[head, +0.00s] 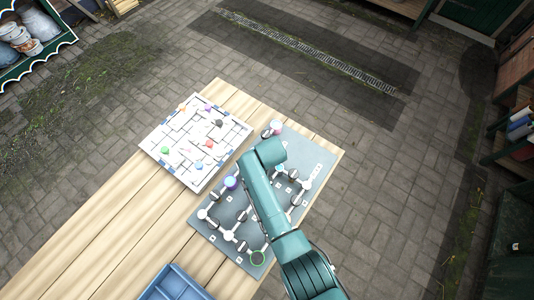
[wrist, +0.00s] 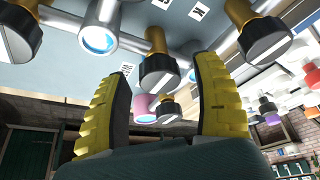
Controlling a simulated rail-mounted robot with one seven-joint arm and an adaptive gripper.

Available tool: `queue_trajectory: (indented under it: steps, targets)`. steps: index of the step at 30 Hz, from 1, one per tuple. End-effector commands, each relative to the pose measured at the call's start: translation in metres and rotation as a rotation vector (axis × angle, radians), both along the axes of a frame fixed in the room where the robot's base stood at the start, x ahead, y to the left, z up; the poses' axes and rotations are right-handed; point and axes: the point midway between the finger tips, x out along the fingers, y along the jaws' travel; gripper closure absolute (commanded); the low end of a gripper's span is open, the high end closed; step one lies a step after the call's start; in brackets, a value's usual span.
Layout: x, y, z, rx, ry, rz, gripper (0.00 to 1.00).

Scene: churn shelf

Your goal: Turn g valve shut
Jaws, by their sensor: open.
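The grey-blue pipe board (head: 300,152) lies on the wooden table, with white pipes, several dark-and-white valve handles and small label cards. My arm hides its middle, and my gripper is hidden there in the head view. In the wrist view my gripper (wrist: 167,65) is open, its yellow-and-black fingers apart and empty. A valve (wrist: 160,68) with a brass stem and a black-and-white handle shows between the fingertips; contact cannot be told. Another valve (wrist: 262,38) is at upper right, and a smaller valve (wrist: 167,106) lies beyond. The labels are too small to tell which valve is g.
A white maze board (head: 185,140) with coloured pieces lies left of the pipe board. A blue tray (head: 172,285) is at the table's lower edge. The table's lower left is bare.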

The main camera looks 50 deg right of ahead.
Motion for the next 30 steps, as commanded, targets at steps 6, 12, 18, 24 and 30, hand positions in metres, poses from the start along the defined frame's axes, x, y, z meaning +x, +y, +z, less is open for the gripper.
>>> queue_trajectory:
  steps: [6,12,18,24,30]
  targets:
    - [-0.007,0.006,0.026,-0.002,-0.004,0.000,0.34]
    - [-0.023,0.018,0.073,-0.002,-0.004,0.000,0.34]
    - [-0.033,0.027,0.104,0.000,-0.001,0.000,0.34]
    - [-0.036,0.029,0.111,0.001,0.001,0.000,0.34]
    - [-0.036,0.029,0.111,0.000,0.000,0.000,0.34]
